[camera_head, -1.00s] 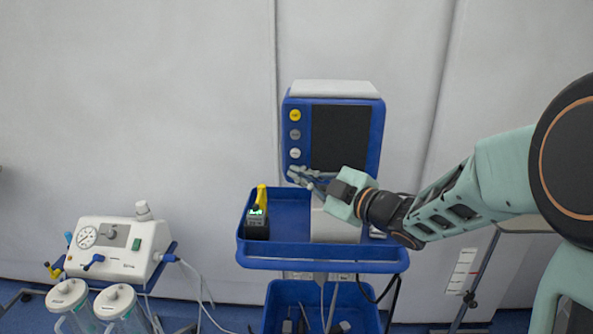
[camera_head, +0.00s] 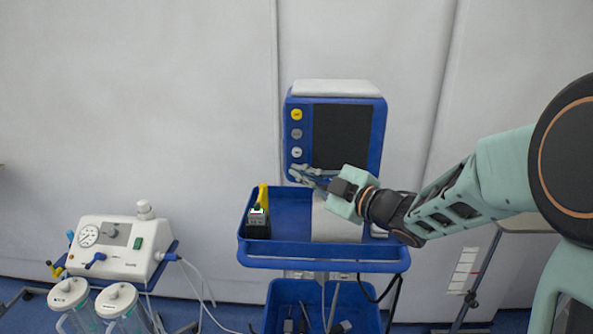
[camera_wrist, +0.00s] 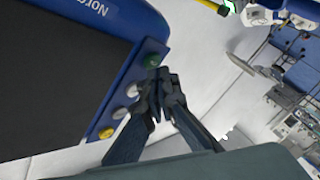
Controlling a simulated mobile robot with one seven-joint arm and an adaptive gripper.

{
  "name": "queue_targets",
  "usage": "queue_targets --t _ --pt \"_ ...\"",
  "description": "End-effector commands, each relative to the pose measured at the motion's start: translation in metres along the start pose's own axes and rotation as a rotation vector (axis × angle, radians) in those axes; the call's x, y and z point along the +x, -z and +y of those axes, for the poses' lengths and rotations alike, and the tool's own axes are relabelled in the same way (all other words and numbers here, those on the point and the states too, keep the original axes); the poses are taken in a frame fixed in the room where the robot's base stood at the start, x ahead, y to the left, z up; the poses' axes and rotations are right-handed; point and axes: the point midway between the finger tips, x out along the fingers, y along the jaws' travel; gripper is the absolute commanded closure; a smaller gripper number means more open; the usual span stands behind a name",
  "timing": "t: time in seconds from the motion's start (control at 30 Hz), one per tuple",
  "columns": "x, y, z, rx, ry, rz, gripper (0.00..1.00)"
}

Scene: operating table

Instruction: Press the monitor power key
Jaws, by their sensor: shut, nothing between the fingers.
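The blue monitor (camera_head: 377,140) has a dark screen (camera_head: 342,137) and a column of round keys on its left. The yellow key (camera_head: 296,114), grey key (camera_head: 296,133) and white key (camera_head: 297,152) show in the head view. The wrist view also shows a green key (camera_wrist: 151,60) at the end of this row. No key is labelled legibly as power. My gripper (camera_head: 294,173) is shut and empty at the monitor's lower left corner. In the wrist view its fingertips (camera_wrist: 160,74) are right by the green key; I cannot tell whether they touch it.
A blue tray cart (camera_head: 275,262) stands below the monitor, with a small device (camera_head: 258,220) and a yellow object (camera_head: 263,196) on it. A white suction unit (camera_head: 115,250) with jars stands at the left. The wall behind is bare.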

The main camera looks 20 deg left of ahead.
Motion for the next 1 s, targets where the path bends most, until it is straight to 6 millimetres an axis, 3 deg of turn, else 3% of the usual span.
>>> queue_targets --t 1.0 --pt "0.0063 -0.0047 0.0048 0.000 0.000 0.000 1.00"
